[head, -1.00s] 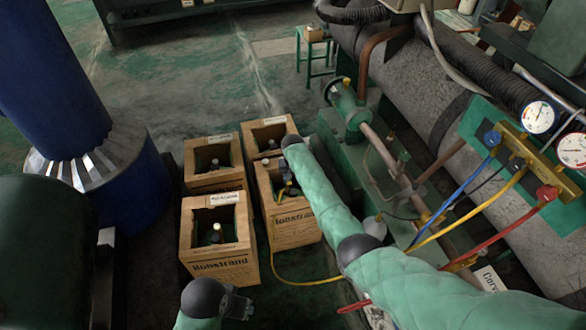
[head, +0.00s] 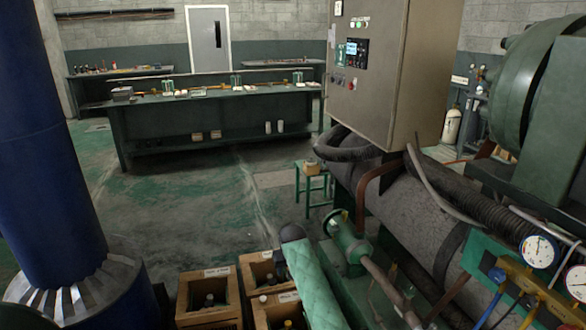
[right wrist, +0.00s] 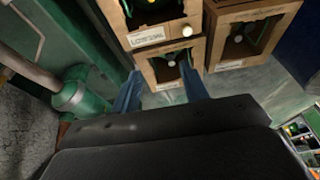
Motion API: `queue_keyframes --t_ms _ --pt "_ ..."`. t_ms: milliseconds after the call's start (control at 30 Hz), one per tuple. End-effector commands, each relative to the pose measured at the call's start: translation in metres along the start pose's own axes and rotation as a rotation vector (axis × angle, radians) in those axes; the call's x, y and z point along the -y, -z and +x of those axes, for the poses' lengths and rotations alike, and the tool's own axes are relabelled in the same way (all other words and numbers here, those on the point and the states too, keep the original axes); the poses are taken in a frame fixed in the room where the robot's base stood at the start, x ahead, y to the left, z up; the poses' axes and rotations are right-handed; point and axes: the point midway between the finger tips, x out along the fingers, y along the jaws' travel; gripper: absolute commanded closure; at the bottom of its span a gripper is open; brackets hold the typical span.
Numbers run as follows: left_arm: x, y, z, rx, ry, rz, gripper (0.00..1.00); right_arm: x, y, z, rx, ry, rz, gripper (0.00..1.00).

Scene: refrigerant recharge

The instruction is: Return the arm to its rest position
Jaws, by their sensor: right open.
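My right arm, in a green padded sleeve (head: 318,285) with a dark rounded joint (head: 291,234), reaches up beside the wooden crates in the head view. In the right wrist view my right gripper (right wrist: 160,72) has its two blue-grey fingers spread apart with nothing held between them. The fingers point toward the crates; a crate (right wrist: 147,66) shows beyond the gap, and I cannot tell the exact distance. My left gripper is outside the head view.
Open wooden crates (head: 217,272) holding bottles stand at the bottom centre. A green valve pipe (head: 346,238), large grey cylinder (head: 405,200) and gauge manifold (head: 528,282) crowd the right. A blue column (head: 50,140) stands left. A green stool (head: 314,186) and workbench (head: 215,118) lie beyond open floor.

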Motion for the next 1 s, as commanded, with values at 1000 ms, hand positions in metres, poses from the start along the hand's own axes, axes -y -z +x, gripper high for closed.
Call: queue_keyframes --t_ms 1000 --pt "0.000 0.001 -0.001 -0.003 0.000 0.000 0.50 -0.036 -0.299 -0.202 -0.318 0.028 0.024 0.55"
